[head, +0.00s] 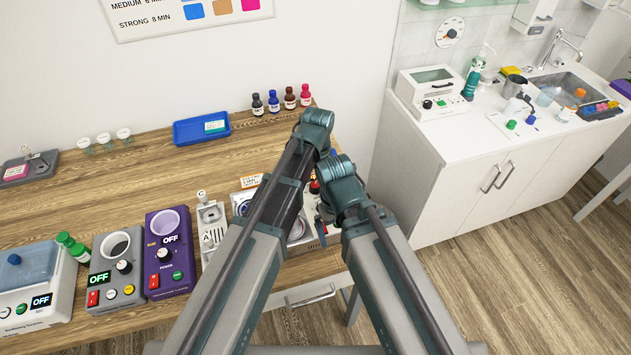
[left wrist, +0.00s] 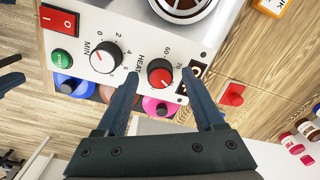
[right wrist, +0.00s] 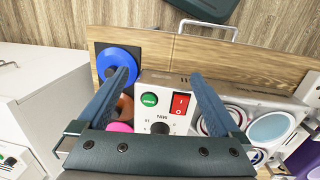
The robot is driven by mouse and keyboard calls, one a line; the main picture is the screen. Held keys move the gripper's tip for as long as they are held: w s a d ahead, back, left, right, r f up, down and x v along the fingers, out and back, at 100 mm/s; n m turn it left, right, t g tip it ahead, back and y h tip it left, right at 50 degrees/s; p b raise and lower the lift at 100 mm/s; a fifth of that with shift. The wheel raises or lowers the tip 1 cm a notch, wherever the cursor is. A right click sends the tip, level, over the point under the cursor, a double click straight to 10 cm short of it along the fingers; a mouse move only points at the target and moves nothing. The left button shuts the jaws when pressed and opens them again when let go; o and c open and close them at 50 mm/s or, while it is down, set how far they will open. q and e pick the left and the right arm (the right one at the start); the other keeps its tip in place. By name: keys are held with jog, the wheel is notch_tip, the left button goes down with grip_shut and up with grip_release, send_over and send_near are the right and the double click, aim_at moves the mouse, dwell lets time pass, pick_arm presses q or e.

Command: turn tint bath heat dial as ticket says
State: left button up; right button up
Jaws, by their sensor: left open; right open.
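The white tint bath (left wrist: 215,30) fills the top of the left wrist view, with a HEAT dial (left wrist: 160,73), red with a dark ring, beside the numbers 60 and 70. Its pointer is too small to read surely. My left gripper (left wrist: 161,73) is open, its fingertips on either side of this dial; contact is unclear. In the right wrist view my right gripper (right wrist: 156,75) is open and empty near the panel's green button (right wrist: 149,100) and red switch (right wrist: 180,104). A white and orange card (head: 251,181), perhaps the ticket, stands behind the bath; its writing is unreadable. My arms hide much of the bath in the head view.
A MIN dial (left wrist: 105,57) sits close beside the HEAT dial. Coloured round pieces, including a blue one (right wrist: 117,66), lie along the bath's side. A purple device (head: 168,250) stands to the left. Several small bottles (head: 274,102) stand at the back.

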aim_at(317, 186)
pick_arm(q)
jog(key=shift+r, duration=0.1)
notch_tip(317, 186, up, 14)
jog(key=p, duration=1.3)
jog(key=shift+s+d+p, duration=0.15)
jog(key=shift+p, duration=0.25)
jog(key=shift+f, duration=0.25)
jog(key=f+b, duration=1.3)
jog(key=shift+w+f, duration=0.15)
jog(key=shift+w, duration=0.05)
